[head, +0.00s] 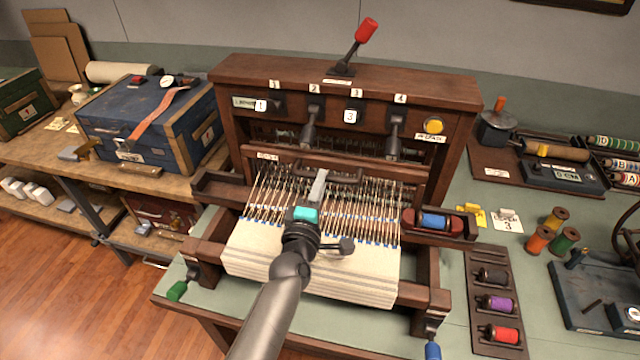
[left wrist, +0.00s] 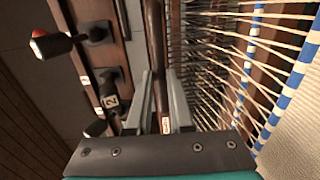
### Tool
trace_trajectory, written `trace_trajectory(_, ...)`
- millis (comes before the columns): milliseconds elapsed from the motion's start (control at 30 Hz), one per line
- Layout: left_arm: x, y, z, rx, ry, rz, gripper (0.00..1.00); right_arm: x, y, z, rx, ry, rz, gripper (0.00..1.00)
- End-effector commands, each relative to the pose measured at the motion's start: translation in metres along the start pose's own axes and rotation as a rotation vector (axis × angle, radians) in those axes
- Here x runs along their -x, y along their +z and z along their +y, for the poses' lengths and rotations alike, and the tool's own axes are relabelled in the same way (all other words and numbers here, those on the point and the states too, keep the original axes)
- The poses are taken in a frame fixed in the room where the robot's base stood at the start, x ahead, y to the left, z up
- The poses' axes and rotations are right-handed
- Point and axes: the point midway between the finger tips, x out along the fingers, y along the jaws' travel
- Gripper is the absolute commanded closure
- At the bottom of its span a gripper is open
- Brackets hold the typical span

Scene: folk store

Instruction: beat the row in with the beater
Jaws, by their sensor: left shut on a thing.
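The loom (head: 345,80) stands on the green bench. Its beater is a dark wooden bar (head: 385,176) running across the warp threads, with a small white label near its left end. The woven cloth (head: 310,270) lies in front, with blue-and-white marks along its upper edge. My left gripper (head: 319,178) reaches over the cloth to the bar. In the left wrist view its fingers (left wrist: 160,85) are shut on either side of the dark bar (left wrist: 157,40). The arm and gripper hide part of the cloth and threads. My right gripper is not seen.
A shuttle with a blue spool (head: 434,221) sits at the right of the warp. Numbered levers (head: 310,125) and a red-knobbed lever (head: 358,45) stand on the loom. A spool rack (head: 485,265) lies right. A blue chest (head: 150,120) stands left.

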Motion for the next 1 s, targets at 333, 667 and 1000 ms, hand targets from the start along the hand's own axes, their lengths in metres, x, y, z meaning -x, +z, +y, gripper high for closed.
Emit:
trace_trajectory(333, 0.000, 0.000, 0.000, 0.000, 0.000, 0.000, 1.00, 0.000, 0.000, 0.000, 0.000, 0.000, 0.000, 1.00)
trace_trajectory(667, 0.024, -0.001, 0.000, -0.002, -0.004, 0.000, 1.00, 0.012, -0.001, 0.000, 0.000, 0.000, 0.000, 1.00)
trace_trajectory(1000, 0.055, -0.001, 0.000, -0.002, -0.003, 0.000, 1.00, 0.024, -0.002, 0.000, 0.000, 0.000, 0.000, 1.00)
